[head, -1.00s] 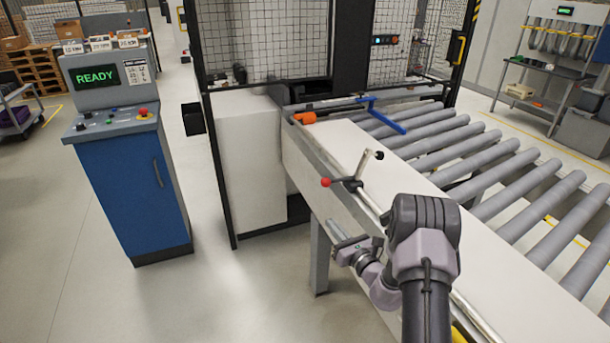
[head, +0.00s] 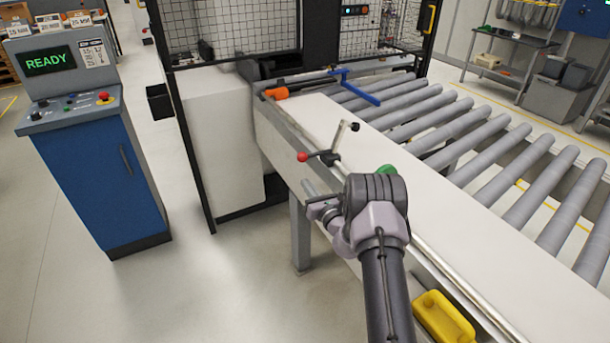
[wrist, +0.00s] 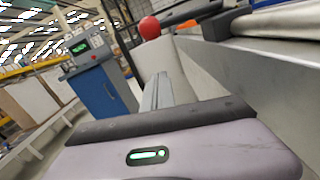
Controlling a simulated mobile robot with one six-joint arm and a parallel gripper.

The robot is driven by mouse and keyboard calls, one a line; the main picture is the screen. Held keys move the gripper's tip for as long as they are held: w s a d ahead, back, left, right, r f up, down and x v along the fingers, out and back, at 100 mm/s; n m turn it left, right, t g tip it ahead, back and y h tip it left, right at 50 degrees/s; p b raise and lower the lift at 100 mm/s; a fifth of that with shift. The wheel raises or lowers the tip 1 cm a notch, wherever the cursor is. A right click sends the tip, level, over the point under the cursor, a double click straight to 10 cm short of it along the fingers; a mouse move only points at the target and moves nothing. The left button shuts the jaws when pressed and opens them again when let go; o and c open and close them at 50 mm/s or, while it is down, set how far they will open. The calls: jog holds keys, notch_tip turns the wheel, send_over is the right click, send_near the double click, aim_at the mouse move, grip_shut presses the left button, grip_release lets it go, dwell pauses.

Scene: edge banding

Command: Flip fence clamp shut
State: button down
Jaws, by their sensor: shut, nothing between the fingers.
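The fence clamp (head: 323,157) sits on the metal fence rail along the white infeed table. It has a lever with a red ball knob (head: 302,157) pointing left and an upright arm with a black tip (head: 354,126). In the wrist view the red knob (wrist: 150,27) shows just above the fingers. My gripper (head: 309,187) is shut and empty, below and a little right of the red knob in the head view, apart from it. In the wrist view its closed fingers (wrist: 157,92) point toward the knob.
A blue console (head: 85,150) with a READY screen stands left. The roller conveyor (head: 470,130) runs along the right. An orange part (head: 277,93) and a blue bar (head: 357,92) are at the machine mouth. A yellow object (head: 443,318) lies in front, and a green object (head: 387,169) shows behind my wrist.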

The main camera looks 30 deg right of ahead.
jog(key=w+r, duration=0.2)
jog(key=w+r+b, duration=0.1)
jog(key=r, duration=0.1)
jog(key=shift+d, duration=0.25)
jog(key=shift+r, duration=0.1)
